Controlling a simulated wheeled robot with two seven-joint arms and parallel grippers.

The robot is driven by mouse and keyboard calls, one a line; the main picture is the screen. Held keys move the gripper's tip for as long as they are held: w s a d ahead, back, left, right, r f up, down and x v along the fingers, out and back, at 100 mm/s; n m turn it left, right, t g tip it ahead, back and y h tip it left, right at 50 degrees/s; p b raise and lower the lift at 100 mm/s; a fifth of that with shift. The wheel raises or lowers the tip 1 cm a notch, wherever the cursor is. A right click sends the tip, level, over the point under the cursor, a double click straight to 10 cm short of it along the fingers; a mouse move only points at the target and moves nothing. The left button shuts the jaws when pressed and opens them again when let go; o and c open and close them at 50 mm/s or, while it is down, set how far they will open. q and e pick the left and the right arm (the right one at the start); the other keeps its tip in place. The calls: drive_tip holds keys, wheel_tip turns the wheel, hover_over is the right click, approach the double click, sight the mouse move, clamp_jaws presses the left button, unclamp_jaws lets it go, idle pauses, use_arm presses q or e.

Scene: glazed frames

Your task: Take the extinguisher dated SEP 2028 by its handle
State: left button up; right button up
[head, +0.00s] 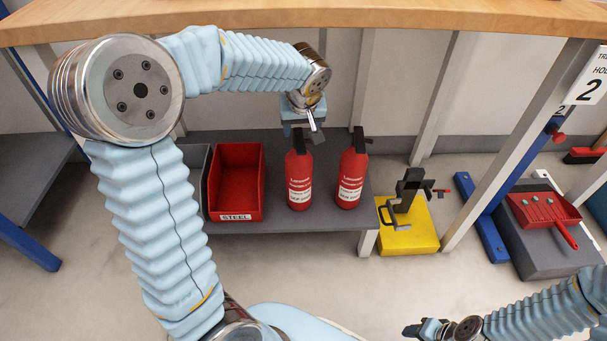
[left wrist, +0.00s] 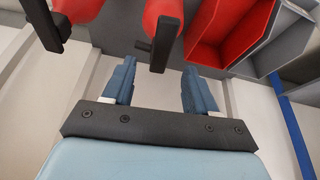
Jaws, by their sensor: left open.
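Two red extinguishers with black handles stand upright side by side on a low grey shelf. The left extinguisher (head: 299,170) and the right extinguisher (head: 352,168) carry white labels whose date lines are too small to read surely. My left gripper (head: 312,122) is just above the left extinguisher's top. In the left wrist view, my left gripper (left wrist: 160,78) is open and empty. The left extinguisher's black handle (left wrist: 160,46) appears just beyond and between the fingertips; I cannot tell whether they touch. The right extinguisher's handle (left wrist: 42,24) is farther left. My right gripper (head: 415,330) is at the bottom edge, its jaws unclear.
A red bin marked STEEL (head: 236,190) stands left of the extinguishers on the grey shelf (head: 290,224). A wooden worktop (head: 330,18) hangs over the area. A yellow block with a black fixture (head: 408,236) and a table leg (head: 520,150) stand to the right.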

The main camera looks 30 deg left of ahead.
sight(299, 140)
use_arm(q)
drive_tip(key=x, duration=0.5)
drive_tip(key=shift+s+f, duration=0.15)
drive_tip(key=shift+f+b, duration=0.25)
drive_tip(key=shift+b, duration=0.4)
drive_tip(key=shift+c, duration=0.3)
clamp_jaws()
drive_tip(key=shift+r, duration=0.15)
